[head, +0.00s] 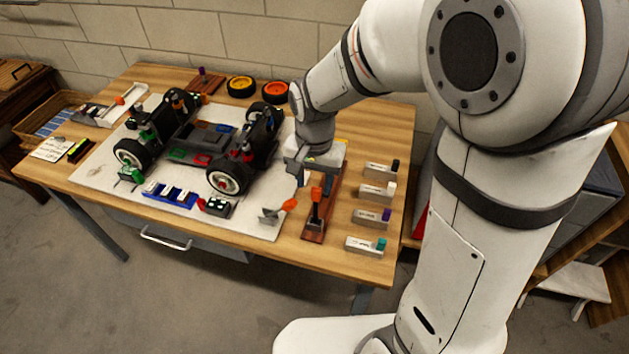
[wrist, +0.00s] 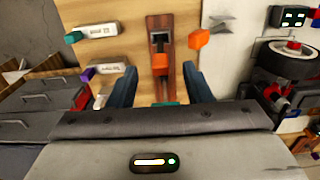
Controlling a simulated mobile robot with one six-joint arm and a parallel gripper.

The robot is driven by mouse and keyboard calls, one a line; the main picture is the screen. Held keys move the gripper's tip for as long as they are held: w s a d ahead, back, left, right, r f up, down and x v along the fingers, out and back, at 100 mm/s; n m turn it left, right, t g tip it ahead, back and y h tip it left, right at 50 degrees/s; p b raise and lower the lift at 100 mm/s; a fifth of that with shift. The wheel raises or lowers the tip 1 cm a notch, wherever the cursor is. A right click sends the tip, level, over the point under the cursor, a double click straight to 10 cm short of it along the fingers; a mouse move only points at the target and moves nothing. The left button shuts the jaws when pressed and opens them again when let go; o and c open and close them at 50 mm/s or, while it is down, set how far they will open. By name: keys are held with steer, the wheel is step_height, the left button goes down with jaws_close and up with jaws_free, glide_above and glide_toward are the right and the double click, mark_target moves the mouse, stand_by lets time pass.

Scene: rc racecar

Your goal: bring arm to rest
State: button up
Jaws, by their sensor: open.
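My gripper (head: 301,180) hangs over the right part of the wooden table (head: 350,258), above a brown wooden rack (head: 313,236). In the wrist view, the two dark fingers of my gripper (wrist: 160,86) stand wide apart with the rack (wrist: 161,22) below and ahead between them. They hold nothing that I can see. An orange-handled tool (head: 316,196) stands upright in the rack's near end. My gripper and forearm hide part of the rack's far end in the head view.
A partly built RC car (head: 200,140) sits on a white mat (head: 95,180) at left. An orange-tipped grey tool (head: 275,213) is beside the rack. Several small labelled blocks (head: 370,217) line the right side. A drawer cabinet (wrist: 40,100) shows at left in the wrist view.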

stand_by(0.3)
steer(key=s+d+r+n+t, duration=0.2)
steer(key=s+d+r+n, duration=0.1)
steer(key=s+d+r, duration=0.6)
steer(key=shift+s+d+n+t, duration=0.35)
steer(key=shift+s+d, duration=0.65)
steer(key=shift+d, duration=1.1)
steer(key=shift+r, duration=0.1)
